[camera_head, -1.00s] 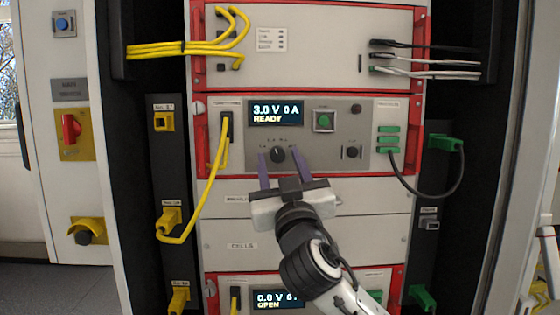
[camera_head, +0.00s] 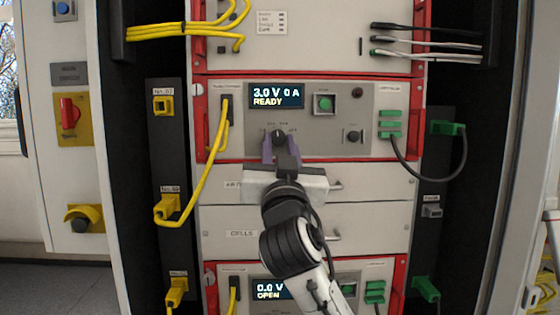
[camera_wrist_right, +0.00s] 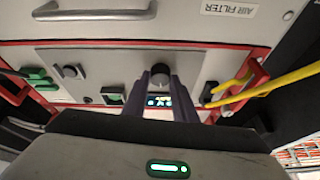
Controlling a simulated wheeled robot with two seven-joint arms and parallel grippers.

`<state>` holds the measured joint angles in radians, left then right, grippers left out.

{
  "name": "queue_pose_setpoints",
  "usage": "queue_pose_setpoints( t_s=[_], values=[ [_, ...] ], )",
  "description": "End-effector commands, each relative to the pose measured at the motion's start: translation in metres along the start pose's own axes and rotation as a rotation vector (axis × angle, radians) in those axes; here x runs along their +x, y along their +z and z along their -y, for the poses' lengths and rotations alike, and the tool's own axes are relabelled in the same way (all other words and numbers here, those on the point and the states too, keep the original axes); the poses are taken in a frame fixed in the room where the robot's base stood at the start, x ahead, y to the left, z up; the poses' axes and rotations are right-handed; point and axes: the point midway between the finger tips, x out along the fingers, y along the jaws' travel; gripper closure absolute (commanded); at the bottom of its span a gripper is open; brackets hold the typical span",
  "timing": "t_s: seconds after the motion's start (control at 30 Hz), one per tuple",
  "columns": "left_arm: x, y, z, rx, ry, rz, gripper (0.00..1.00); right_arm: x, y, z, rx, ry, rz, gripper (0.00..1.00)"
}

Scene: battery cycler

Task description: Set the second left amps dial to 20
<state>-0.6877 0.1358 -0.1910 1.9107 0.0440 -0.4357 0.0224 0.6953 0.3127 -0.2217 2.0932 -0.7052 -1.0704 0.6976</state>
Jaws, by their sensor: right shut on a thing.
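The black dial (camera_head: 279,136) sits on the grey front of the red-framed upper unit, below its display (camera_head: 276,96), which reads 3.0 V 0 A READY. My right gripper (camera_head: 279,146) comes up from below, its purple fingers shut on the dial from both sides. In the right wrist view, which is upside down, the dial (camera_wrist_right: 160,70) shows between the two fingers, partly hidden. The printed marks around the dial are too small to read, so its setting cannot be told. My left gripper is not in view.
A green button (camera_head: 323,103) and a smaller black knob (camera_head: 352,136) are to the right of the dial. A yellow cable (camera_head: 217,150) hangs at its left, a black one (camera_head: 420,178) at far right. A drawer handle (camera_head: 335,186) is below.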

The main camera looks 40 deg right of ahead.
Motion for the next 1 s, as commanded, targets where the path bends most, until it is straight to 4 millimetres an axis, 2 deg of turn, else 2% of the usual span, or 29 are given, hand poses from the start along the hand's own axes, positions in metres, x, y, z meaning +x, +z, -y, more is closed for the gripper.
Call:
queue_pose_setpoints(
  t_s=[0.03, 0.23, 0.6, 1.0],
  values=[
    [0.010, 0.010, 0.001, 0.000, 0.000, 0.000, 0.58, -0.003, 0.007, 0.002, 0.045, 0.014, 0.002, 0.97],
    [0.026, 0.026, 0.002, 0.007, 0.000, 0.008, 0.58, -0.003, 0.006, 0.003, 0.187, 0.074, -0.006, 0.97],
    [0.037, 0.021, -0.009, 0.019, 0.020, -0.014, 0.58, -0.001, 0.003, 0.005, 0.364, 0.151, -0.016, 0.97],
    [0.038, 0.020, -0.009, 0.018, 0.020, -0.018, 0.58, 0.000, 0.001, 0.005, 0.407, 0.172, -0.020, 0.97]
  ],
)
